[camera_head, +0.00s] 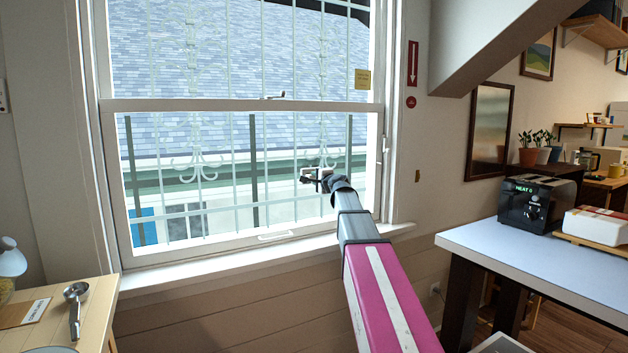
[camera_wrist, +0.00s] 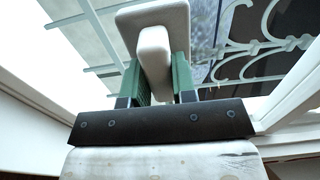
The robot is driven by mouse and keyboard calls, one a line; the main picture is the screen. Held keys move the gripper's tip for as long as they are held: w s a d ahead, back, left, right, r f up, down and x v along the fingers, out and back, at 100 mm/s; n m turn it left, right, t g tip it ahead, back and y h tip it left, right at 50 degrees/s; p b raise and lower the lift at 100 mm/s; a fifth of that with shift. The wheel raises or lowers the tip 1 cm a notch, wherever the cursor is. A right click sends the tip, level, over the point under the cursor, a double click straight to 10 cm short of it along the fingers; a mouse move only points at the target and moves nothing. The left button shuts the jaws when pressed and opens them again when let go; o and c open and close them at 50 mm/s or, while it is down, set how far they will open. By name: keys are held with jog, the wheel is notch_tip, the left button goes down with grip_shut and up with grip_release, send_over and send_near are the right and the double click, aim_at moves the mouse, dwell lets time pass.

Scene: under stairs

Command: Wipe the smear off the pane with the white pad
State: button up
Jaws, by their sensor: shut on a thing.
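The window pane (camera_head: 225,200) is the lower sash of a white window, with a pale grille and a tiled roof behind it. My gripper (camera_head: 318,180) is in front of the right part of this pane. In the wrist view my gripper (camera_wrist: 157,75) has its green fingers shut on the upright grip of the white pad (camera_wrist: 128,20). The pad's flat body is beyond the fingertips, facing the glass. I cannot tell whether it touches the glass. The smear cannot be told apart from the roof and grille behind the glass; the pad and gripper hide part of the pane.
The white sill (camera_head: 200,268) and frame edge the pane. A yellow note (camera_head: 362,79) is on the upper sash. A light table (camera_head: 550,262) with a black toaster (camera_head: 537,203) stands at right. A wooden counter (camera_head: 95,318) with a metal scoop (camera_head: 75,300) is at left.

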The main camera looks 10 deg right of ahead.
aim_at(304, 172)
jog(key=shift+w+d+r, duration=1)
jog(key=shift+w+d, duration=0.2)
jog(key=shift+d, duration=1.85)
jog(key=shift+s+a, duration=0.45)
jog(key=shift+a, duration=0.65)
jog(key=shift+s+a, duration=0.4)
jog(key=shift+a, duration=0.7)
jog(key=shift+s+a, duration=0.45)
jog(key=shift+a, duration=0.65)
jog(key=shift+s+a, duration=0.2)
jog(key=shift+a, duration=0.65)
jog(key=shift+s+a, duration=0.2)
jog(key=shift+a, duration=0.6)
jog(key=shift+r, duration=1.05)
jog(key=shift+w+d, duration=0.3)
jog(key=shift+d, duration=0.5)
jog(key=shift+w+d, duration=0.3)
jog(key=shift+d, duration=0.45)
jog(key=shift+w+d, duration=0.3)
jog(key=shift+d, duration=0.5)
jog(key=shift+w+d, duration=0.2)
jog(key=shift+d, duration=0.7)
jog(key=shift+w+d, duration=0.25)
jog(key=shift+d, duration=0.6)
jog(key=shift+w+d, duration=0.2)
jog(key=shift+d, duration=0.7)
